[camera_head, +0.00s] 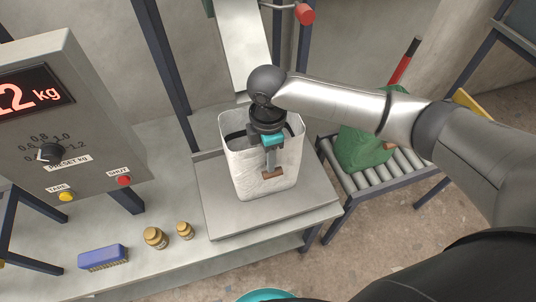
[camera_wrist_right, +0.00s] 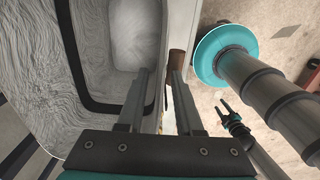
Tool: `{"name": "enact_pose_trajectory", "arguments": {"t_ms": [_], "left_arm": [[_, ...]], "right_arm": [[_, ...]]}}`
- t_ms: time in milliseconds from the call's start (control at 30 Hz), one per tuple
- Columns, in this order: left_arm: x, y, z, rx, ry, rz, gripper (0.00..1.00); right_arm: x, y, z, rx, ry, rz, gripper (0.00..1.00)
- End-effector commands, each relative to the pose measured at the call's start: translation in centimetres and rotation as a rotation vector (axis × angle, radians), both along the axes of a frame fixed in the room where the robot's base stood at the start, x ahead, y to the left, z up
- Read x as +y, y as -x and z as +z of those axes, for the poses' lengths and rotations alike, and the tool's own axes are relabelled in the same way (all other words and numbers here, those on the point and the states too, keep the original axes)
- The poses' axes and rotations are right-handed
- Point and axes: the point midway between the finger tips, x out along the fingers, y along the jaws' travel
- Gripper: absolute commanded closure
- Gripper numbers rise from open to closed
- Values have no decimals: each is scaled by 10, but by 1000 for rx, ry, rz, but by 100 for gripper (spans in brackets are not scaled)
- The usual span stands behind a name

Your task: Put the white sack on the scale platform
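The white sack (camera_head: 258,180) is open-topped and upright with a dark band inside. It appears to stand on the grey scale platform (camera_head: 225,222), under the chute. My right gripper (camera_head: 271,165) is at the sack's near wall, pointing down. In the right wrist view its two fingers (camera_wrist_right: 162,78) are apart, one on the inner side of the sack wall (camera_wrist_right: 85,60) and one on the outer side, by a brown tab (camera_wrist_right: 178,65). Whether they touch the wall is hard to see. My left gripper is outside the head view; a small dark clawed part in the wrist view may be it.
The scale's display box (camera_head: 60,110) partly reads "2 kg". A metal chute (camera_head: 245,50) hangs above the sack. A green sack (camera_head: 362,150) rests on the roller conveyor (camera_head: 390,185) at right.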

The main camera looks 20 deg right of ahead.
Motion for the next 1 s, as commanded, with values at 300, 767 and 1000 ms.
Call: {"name": "enact_pose_trajectory", "arguments": {"t_ms": [300, 767, 1000], "left_arm": [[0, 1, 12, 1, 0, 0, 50], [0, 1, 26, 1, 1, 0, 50], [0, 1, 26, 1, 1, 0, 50]], "right_arm": [[0, -1, 47, -5, -2, 0, 65], [0, -1, 120, -1, -1, -1, 65], [0, 0, 123, 0, -1, -1, 65]]}}
